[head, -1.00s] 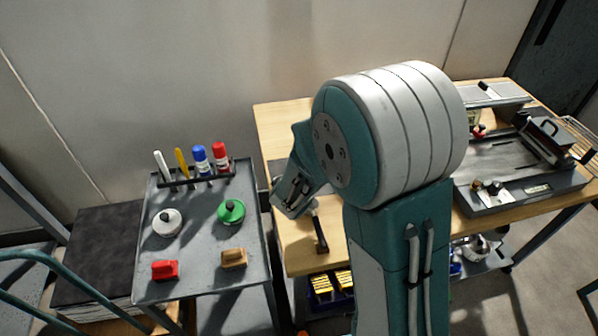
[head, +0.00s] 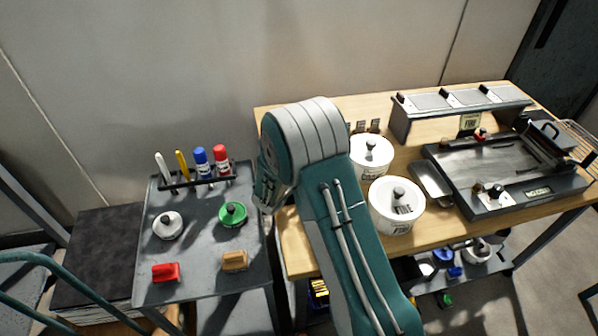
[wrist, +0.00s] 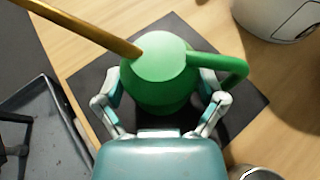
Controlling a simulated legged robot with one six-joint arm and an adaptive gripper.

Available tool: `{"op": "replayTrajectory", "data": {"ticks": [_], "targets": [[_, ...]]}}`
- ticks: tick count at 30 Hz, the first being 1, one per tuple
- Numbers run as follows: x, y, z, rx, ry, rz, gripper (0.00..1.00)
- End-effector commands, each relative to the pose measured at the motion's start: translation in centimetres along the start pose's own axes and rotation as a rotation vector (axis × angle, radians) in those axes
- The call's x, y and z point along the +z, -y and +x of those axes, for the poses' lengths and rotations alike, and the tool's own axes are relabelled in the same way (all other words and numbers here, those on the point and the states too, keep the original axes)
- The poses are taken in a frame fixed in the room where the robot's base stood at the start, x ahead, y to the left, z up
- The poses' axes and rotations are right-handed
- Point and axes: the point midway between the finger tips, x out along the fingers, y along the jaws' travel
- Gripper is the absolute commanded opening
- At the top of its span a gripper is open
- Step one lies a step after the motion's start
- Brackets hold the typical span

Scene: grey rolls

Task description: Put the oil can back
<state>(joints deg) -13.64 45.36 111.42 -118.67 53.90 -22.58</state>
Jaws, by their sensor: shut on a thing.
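The green oil can (wrist: 155,85) with a long brass spout and a side handle fills the middle of the wrist view. Its spout points to the upper left. My gripper (wrist: 162,98) is shut on the can's body, one finger on each side. The can is over a dark square mat (wrist: 88,78) on the wooden table; I cannot tell whether it touches the mat. In the head view my arm hides the can, the mat and my fingertips.
A grey cart (head: 200,240) with several bottles and lidded knobs stands left of the wooden table (head: 300,250). White tubs (head: 395,222) and a dark griddle (head: 500,165) are on the table to the right. A white tub (wrist: 272,22) is also near the can.

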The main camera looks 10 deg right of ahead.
Motion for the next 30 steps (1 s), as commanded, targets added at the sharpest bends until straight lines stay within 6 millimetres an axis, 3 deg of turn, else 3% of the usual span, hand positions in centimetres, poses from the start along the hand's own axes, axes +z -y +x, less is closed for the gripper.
{"op": "replayTrajectory", "data": {"ticks": [10,11,12,24,30], "targets": [[-0.7,0.0,0.3,0.000,0.003,0.001,0.47],[-0.8,0.0,0.3,0.000,0.002,0.001,0.93],[-0.7,0.0,0.3,0.000,0.002,0.001,1.00],[-0.5,0.0,0.2,0.001,0.002,0.001,1.00],[-0.5,-0.1,-2.4,0.004,0.002,0.001,1.00]]}}
